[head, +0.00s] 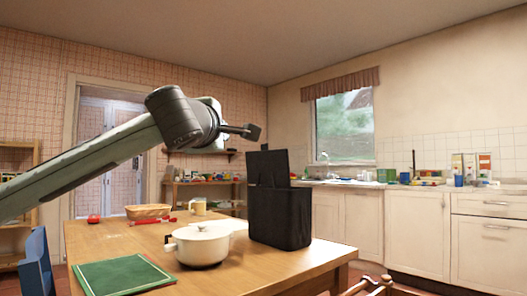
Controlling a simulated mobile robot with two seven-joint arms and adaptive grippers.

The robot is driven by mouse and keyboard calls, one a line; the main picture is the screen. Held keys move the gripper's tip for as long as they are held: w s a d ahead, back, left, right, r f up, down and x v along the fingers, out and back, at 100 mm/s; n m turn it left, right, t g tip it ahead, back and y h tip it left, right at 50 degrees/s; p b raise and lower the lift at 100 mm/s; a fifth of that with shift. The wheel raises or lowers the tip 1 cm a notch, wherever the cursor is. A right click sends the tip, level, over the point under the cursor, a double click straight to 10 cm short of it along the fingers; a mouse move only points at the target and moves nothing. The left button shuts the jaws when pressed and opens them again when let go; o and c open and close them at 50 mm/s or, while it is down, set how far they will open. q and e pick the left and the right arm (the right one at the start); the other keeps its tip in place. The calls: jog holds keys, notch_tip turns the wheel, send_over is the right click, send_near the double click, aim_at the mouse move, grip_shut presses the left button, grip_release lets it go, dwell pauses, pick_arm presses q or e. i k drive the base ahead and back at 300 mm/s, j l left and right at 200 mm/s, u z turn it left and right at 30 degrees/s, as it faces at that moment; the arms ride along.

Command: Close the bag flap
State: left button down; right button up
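The black bag (279,217) stands upright on the wooden table, near its right end. Its flap (268,167) stands up from the top of the bag, so the bag is open. My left gripper (252,132) comes in from the left and hangs in the air just above and left of the raised flap's top edge. It appears close to the flap but apart from it in the picture. Its fingers are seen from the side and overlap, so their opening is unclear. No object shows in it. My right gripper is not in view.
On the table (220,280), a white lidded pot (200,246) stands left of the bag. A green board (122,276) lies at the front left. A blue chair (37,262) stands at the left.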

aim_at(278, 160)
jog(key=i+l, duration=0.15)
jog(key=i, duration=0.45)
jog(key=i+l, duration=0.15)
jog(key=i, duration=0.45)
